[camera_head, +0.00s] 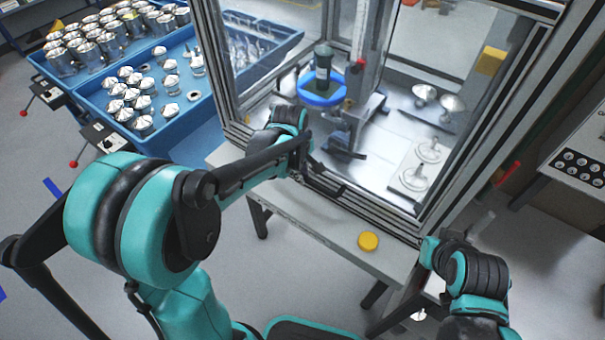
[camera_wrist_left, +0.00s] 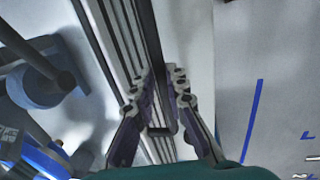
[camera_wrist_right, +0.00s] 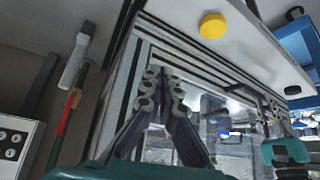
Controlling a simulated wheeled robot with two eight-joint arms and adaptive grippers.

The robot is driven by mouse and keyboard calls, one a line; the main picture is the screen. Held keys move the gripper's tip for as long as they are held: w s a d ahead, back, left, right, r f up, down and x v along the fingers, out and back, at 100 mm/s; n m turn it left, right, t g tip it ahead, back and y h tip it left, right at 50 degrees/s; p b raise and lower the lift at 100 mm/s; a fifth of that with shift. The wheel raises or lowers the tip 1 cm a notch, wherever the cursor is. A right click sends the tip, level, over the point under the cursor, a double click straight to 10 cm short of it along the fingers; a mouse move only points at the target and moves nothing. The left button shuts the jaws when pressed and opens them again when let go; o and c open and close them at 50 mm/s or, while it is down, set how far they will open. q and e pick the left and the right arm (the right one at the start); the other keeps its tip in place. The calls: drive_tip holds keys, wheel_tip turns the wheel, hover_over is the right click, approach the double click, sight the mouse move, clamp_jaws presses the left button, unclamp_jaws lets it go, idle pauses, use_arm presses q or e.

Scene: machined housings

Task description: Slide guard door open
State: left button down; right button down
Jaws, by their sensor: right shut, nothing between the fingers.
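The guard enclosure's front, with clear panels in a grey metal frame (camera_head: 375,218), stands on a bench. I cannot make out where the door's own edge lies. My left gripper (camera_head: 312,168) is at the lower frame, left of the middle. In the left wrist view its fingers (camera_wrist_left: 161,78) stand a little apart, with a small grey bracket (camera_wrist_left: 160,131) showing between them. Whether they grip it is unclear. My right gripper (camera_wrist_right: 160,77) is shut and empty in front of the frame rails. In the head view the right arm is near the enclosure's lower right corner.
A yellow round button (camera_head: 368,241) sits on the bench's front ledge. Inside the enclosure are a blue round fixture (camera_head: 321,92) and several metal parts. Blue trays (camera_head: 178,128) of parts stand at the left.

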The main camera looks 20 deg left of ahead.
use_arm(q)
drive_tip(key=shift+r, duration=0.1)
wheel_tip(320, 180, up, 54)
drive_tip(key=p, duration=3.4)
drive_tip(key=shift+f, duration=0.25)
drive_tip(key=c, duration=1.5)
unclamp_jaws()
drive_tip(key=shift+c, duration=0.2)
wheel_tip(320, 180, up, 12)
drive_tip(key=s, duration=0.2)
drive_tip(key=shift+a+f, duration=0.15)
drive_tip(key=shift+a, duration=0.25)
